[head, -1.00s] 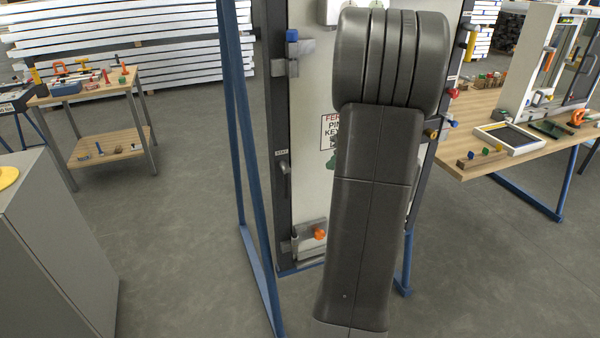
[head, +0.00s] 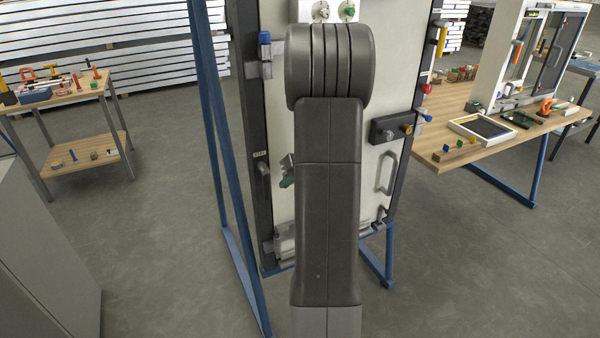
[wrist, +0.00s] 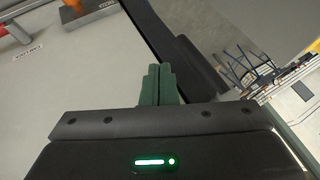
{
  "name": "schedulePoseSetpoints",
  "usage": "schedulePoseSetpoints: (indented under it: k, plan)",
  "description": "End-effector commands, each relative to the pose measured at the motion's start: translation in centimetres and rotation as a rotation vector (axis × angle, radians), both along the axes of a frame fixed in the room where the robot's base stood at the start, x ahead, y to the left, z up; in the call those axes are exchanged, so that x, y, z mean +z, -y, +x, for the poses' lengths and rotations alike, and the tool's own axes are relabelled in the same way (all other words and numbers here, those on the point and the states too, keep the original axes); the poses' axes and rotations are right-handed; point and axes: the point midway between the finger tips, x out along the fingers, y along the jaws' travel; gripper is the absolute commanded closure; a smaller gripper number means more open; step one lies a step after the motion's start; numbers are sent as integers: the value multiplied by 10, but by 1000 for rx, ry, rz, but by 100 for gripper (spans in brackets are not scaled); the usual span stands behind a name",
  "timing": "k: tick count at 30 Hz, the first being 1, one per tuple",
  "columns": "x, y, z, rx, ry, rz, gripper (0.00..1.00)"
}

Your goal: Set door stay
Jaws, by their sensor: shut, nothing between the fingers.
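A pale door panel (head: 281,110) stands in a dark frame on a blue stand. A dark lever (head: 263,170) sits low on its left edge, under a small label. A grey bracket (head: 286,243) is at the bottom left, partly behind my arm. I cannot tell which fitting is the door stay. In the wrist view, the green fingers (wrist: 160,84) are together and empty over the dark frame edge (wrist: 153,30). A grey bracket with an orange knob (wrist: 90,12) shows at the top.
A black plate with knobs (head: 393,128) and a pale handle (head: 385,173) are on the door's right side. The blue stand leg (head: 215,150) rises at the left. A workbench (head: 460,135) stands right, a tool table (head: 70,100) left.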

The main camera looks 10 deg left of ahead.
Motion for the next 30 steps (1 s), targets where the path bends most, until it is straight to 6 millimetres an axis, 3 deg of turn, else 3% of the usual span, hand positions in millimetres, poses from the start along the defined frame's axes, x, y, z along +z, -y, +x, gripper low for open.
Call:
schedulePoseSetpoints:
  k: [7, 30]
  plan:
    - [2, -20, -9, 0, 0, 0, 100]
    - [-2, -23, -10, -1, -36, 53, 100]
